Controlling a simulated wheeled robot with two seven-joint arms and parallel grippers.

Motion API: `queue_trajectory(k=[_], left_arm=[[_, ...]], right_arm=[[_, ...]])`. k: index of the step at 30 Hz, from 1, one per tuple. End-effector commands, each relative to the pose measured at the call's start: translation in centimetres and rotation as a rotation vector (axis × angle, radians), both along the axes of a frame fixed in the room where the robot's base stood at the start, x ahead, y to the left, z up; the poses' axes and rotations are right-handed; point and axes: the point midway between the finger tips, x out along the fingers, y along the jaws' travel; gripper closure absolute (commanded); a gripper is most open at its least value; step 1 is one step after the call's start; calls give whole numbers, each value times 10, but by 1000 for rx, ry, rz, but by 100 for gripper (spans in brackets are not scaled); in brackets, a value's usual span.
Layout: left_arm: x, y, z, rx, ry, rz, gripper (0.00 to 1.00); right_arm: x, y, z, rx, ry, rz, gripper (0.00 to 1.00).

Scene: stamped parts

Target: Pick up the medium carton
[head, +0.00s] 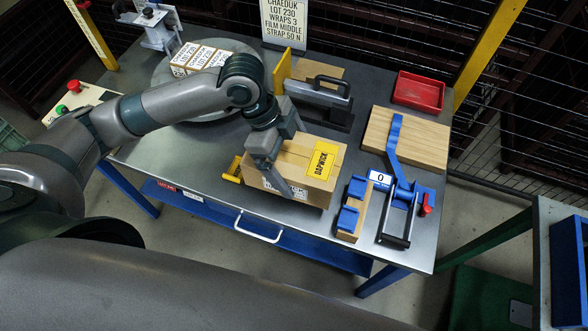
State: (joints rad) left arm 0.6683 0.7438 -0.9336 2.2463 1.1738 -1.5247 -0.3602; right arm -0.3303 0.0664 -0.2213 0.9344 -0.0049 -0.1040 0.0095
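A brown carton (318,194) with a yellow label on top sits on the metal worktable, front centre; it looks like the medium carton. My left arm reaches in from the left, and its gripper (276,178) points down at the carton's left part. Its fingers overlap the carton's top and front edge in this view. I cannot tell whether they touch it, and the finger gap is not clear. The gripper and wrist hide part of the carton's left side. My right gripper is not in view.
A yellow-handled item (233,169) lies just left of the carton. A black-handled tool (322,92) stands behind it. Blue clamps (398,190), a wooden board (425,143) and a red tray (418,92) are right.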

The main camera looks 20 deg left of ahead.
Motion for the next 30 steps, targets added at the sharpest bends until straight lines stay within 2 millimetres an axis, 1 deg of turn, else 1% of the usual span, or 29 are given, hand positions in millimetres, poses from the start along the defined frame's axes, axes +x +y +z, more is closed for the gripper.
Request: queue_trajectory(k=[1, 3, 9, 14, 30], left_arm=[[1, -1, 10, -4, -8, -3, 69], [2, -1, 19, -3, -7, -1, 69], [1, -1, 35, -3, -5, -1, 69], [1, -1, 38, -3, -4, -1, 69], [1, -1, 38, -3, -4, -1, 69]], right_arm=[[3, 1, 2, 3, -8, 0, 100], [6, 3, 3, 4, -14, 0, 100], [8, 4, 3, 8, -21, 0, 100], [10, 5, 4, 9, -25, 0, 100], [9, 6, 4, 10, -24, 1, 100]])
